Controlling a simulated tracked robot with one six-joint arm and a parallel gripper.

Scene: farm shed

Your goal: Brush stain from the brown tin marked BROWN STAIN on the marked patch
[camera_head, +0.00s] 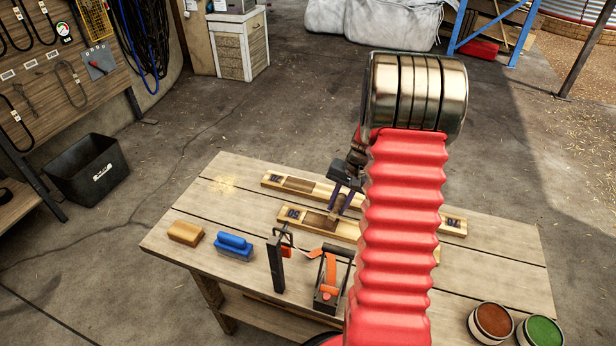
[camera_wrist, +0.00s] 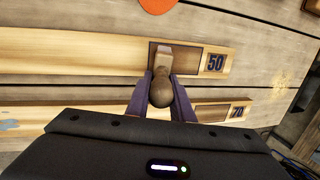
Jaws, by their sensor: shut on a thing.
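My gripper (camera_head: 343,199) is shut on a brush with a rounded wooden handle (camera_wrist: 162,92). The brush is over the dark brown patch (camera_wrist: 190,59) of the wooden board marked 50 (camera_wrist: 105,60); this board also shows in the head view (camera_head: 345,231). I cannot tell whether the brush tip touches the patch, and the bristles are hardly visible. A second board, marked 70 (camera_head: 325,190), lies behind it, with its own brown patch (camera_head: 298,184). An open tin of brown stuff (camera_head: 492,321) stands at the table's front right; its label cannot be read.
A tin of green stuff (camera_head: 542,331) stands beside the brown one. My arm hides the boards' middle. The table's back left is clear.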

